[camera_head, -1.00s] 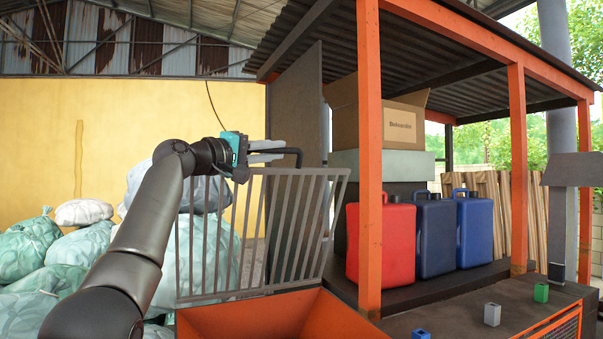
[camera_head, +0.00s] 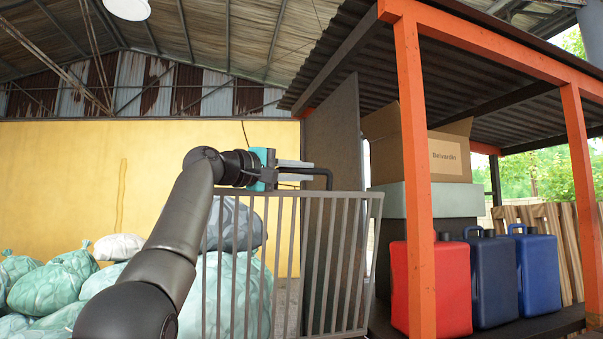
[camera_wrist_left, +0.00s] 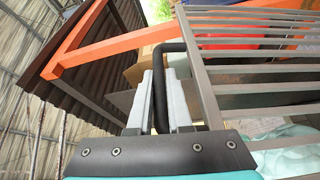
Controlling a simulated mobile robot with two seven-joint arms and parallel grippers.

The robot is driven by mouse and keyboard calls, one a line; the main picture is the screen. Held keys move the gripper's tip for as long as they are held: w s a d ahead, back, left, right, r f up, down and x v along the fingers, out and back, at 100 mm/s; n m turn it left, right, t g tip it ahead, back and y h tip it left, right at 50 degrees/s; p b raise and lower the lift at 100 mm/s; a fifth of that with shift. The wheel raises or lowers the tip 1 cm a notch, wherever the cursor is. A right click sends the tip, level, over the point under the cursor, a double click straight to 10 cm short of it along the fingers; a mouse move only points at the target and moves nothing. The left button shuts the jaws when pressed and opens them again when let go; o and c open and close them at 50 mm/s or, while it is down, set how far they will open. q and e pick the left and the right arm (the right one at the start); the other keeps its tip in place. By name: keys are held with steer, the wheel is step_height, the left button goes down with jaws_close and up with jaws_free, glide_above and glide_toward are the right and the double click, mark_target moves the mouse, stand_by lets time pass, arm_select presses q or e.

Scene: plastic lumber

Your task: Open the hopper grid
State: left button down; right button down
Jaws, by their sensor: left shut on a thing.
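The hopper grid (camera_head: 330,262) is a grey barred panel. My left gripper (camera_head: 296,172) is at the top of the grid, shut on the handle. In the left wrist view the two pale fingers (camera_wrist_left: 164,103) lie on either side of the black handle bar (camera_wrist_left: 160,80), with the grid bars (camera_wrist_left: 250,70) to the right. The hopper is not in view now. My right gripper is not in view.
An orange-posted shelter (camera_head: 413,170) stands to the right of the grid. Under it are a red canister (camera_head: 450,288), two blue canisters and a cardboard box (camera_head: 450,150). A dark panel (camera_head: 335,140) stands close behind the grid. Filled bags (camera_head: 60,285) lie at the left.

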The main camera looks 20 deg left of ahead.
arm_select(q)
steer(key=c, duration=0.8)
jaws_free()
steer(key=shift+c, duration=0.2)
steer(key=shift+s, duration=0.1)
